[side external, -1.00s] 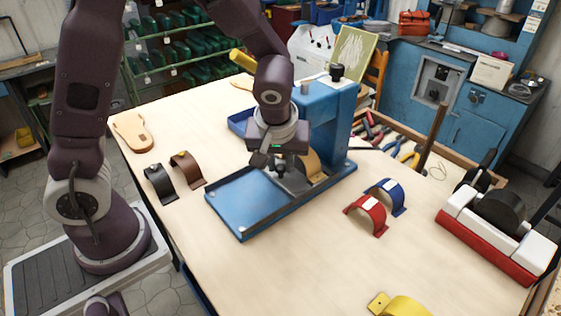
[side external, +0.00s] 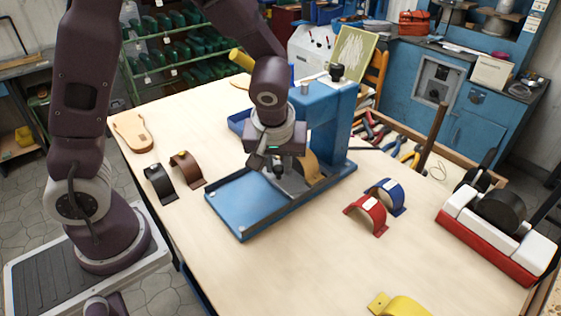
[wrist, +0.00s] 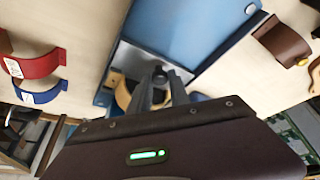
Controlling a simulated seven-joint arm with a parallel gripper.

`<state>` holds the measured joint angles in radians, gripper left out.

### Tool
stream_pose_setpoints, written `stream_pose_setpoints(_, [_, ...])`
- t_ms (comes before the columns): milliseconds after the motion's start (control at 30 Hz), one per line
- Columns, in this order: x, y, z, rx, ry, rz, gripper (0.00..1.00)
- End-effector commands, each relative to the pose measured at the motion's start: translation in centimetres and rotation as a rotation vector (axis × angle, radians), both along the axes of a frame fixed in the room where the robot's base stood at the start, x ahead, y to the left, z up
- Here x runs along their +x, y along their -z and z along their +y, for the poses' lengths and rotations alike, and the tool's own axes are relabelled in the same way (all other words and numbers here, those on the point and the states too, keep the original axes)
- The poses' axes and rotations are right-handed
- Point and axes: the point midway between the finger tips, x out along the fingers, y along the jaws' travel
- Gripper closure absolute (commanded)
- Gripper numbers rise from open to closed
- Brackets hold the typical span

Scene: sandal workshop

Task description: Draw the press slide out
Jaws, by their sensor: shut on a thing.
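The blue press (side external: 327,110) stands upright on the table, with a long blue tray-like base (side external: 245,205) reaching to the front left. The grey press slide (side external: 295,184) lies in the base under the press head, with a tan strap (side external: 312,170) on it. A dark knob (side external: 278,169) stands at the slide's near end; it also shows in the wrist view (wrist: 160,74). My gripper (side external: 276,164) points down at the knob, and its fingers (wrist: 163,88) are shut on it. My gripper partly hides the slide.
Black and brown straps (side external: 187,168) lie left of the base, near a sandal sole (side external: 131,132). Red (side external: 367,214) and blue straps (side external: 386,196) lie to its right. The base's front part is empty. A red and white machine (side external: 495,240) stands at the right edge.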

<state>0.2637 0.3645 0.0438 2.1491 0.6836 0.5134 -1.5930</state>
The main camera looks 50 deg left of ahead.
Motion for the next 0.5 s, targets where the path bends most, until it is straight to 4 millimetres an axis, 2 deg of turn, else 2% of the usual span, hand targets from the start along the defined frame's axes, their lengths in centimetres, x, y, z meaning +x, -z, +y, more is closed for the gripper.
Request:
stream_pose_setpoints(300, [-8.3, -0.1, -0.2, -0.002, 0.007, -0.002, 1.0])
stream_pose_setpoints(400, [-10.3, -0.1, -0.2, -0.003, 0.007, -0.002, 1.0])
stream_pose_setpoints(500, [-11.6, -0.1, -0.2, -0.004, 0.004, -0.003, 1.0])
